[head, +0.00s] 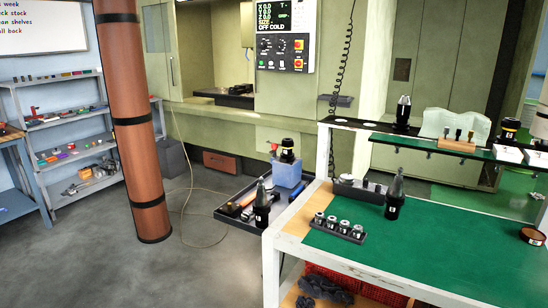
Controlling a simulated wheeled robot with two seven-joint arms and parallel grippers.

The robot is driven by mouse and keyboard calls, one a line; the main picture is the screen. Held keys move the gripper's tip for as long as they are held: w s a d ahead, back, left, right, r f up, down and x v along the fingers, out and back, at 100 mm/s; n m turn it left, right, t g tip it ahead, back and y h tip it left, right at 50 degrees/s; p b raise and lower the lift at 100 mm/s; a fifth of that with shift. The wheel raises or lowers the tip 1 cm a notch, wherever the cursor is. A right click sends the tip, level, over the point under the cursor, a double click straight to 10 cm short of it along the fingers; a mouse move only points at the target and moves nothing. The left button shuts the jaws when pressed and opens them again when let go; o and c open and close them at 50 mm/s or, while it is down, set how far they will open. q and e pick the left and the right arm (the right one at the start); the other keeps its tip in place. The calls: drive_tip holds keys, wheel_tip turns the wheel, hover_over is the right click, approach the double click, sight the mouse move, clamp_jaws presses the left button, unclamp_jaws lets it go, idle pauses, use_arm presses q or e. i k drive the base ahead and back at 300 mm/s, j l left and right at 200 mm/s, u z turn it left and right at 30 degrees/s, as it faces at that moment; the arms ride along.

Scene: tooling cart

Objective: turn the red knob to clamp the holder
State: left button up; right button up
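A small red knob (274,146) shows at the upper left of a blue clamp block (287,174). A dark tool holder (287,151) stands upright in the top of this block. The block sits at the back of a black tray on the left side of the cart. The knob is small in the picture, and I cannot tell how tightly it is turned. Neither of my grippers is in view.
The black tray (232,222) also holds loose tools and an upright tapered holder (262,203). The green-topped cart (440,245) carries another holder (395,195) and a collet rack (338,230). A brown pillar (135,120) stands left. Grey floor (150,275) is clear in front.

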sight(274, 146)
drive_tip(key=z, duration=0.5)
drive_tip(key=i+j+z, duration=0.3)
drive_tip(key=j+z, duration=0.3)
drive_tip(key=i+j+z, duration=0.1)
drive_tip(key=j+z, duration=0.2)
drive_tip(key=j, duration=0.15)
drive_tip(key=i+j+z, duration=0.1)
drive_tip(key=j, duration=0.65)
drive_tip(key=i+j+z, duration=0.15)
drive_tip(key=j, duration=0.65)
drive_tip(key=j+z, duration=0.1)
drive_tip(key=j, duration=0.7)
drive_tip(key=i+j, duration=0.1)
drive_tip(key=j, duration=0.95)
drive_tip(key=i, duration=0.05)
